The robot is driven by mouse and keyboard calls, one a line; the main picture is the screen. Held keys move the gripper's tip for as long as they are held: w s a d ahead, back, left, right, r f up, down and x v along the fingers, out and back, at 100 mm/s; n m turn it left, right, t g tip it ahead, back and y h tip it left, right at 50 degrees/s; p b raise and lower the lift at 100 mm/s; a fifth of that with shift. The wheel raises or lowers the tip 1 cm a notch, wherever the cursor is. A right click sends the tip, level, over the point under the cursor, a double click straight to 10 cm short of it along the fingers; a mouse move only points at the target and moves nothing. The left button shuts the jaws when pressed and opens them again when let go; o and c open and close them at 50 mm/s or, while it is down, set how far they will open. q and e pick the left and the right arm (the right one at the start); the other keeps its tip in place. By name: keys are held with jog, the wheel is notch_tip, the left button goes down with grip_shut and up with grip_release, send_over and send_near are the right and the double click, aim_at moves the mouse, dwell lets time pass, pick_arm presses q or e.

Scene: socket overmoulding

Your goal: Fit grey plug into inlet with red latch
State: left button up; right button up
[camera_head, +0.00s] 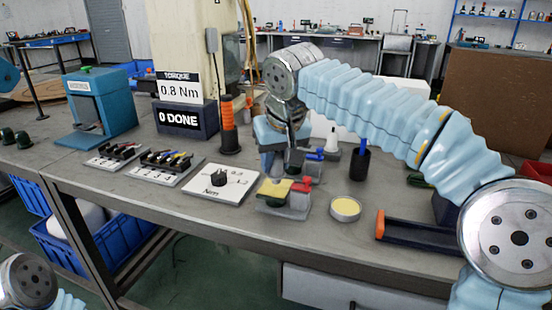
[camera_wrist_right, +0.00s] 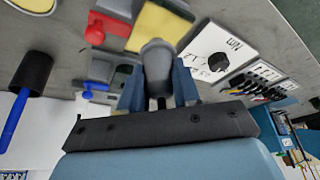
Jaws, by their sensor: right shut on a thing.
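The grey inlet with the red latch (camera_head: 302,187) sits near the front of the bench, with a yellow panel (camera_head: 273,188) on its left. In the right wrist view the red latch (camera_wrist_right: 95,28) and yellow panel (camera_wrist_right: 160,28) show at the top. My right gripper (camera_wrist_right: 157,88) is shut on the grey plug (camera_wrist_right: 157,62), which points toward the panel's near edge and stands apart from the red latch. In the head view this gripper (camera_head: 278,160) is just behind the inlet; the plug is hard to make out there. My left gripper is out of view.
A second inlet with a blue latch (camera_head: 316,155) stands behind, close to my gripper. A round tin (camera_head: 345,208), a black pen cup (camera_head: 360,166) and an open tray (camera_head: 420,236) lie to the right. A dial board (camera_head: 237,190) and an orange-handled tool (camera_head: 228,125) are left.

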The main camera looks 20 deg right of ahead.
jog(key=shift+f+b, duration=0.8)
jog(key=shift+f, duration=0.6)
jog(key=o, duration=1.1)
jog(key=p+v, duration=0.3)
jog(key=v, duration=1)
jog(key=shift+s+r, duration=0.2)
jog(key=shift+r, duration=0.2)
